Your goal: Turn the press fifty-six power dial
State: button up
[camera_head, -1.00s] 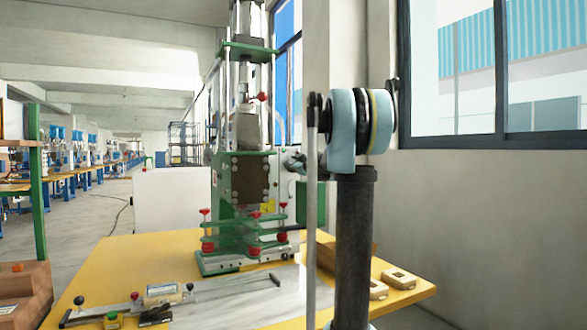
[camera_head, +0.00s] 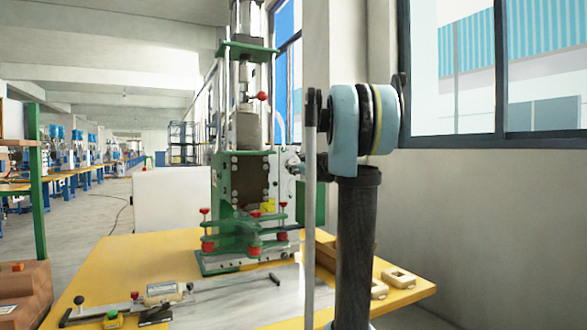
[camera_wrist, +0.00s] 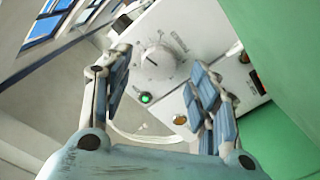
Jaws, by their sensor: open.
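The power dial (camera_wrist: 157,61) is a pale round knob with a pointer and printed scale on a white control panel in the wrist view. My gripper (camera_wrist: 160,64) is open. One finger is on each side of the dial in the picture, and nothing is held. I cannot tell how much depth separates the fingertips from the dial. In the head view the green and white press (camera_head: 238,180) stands on the yellow table. Its white control box (camera_head: 287,188) is at its right side, partly hidden by my arm. The dial cannot be made out there.
A lit green lamp (camera_wrist: 146,98) and a small knob (camera_wrist: 180,119) are below the dial. A dark switch (camera_wrist: 257,81) lies to the right, beside the green press body (camera_wrist: 275,45). A fixture with levers (camera_head: 165,292) and wooden blocks (camera_head: 398,277) are on the yellow table (camera_head: 150,250).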

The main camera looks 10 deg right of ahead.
jog(key=v, duration=0.8)
jog(key=shift+s, duration=0.2)
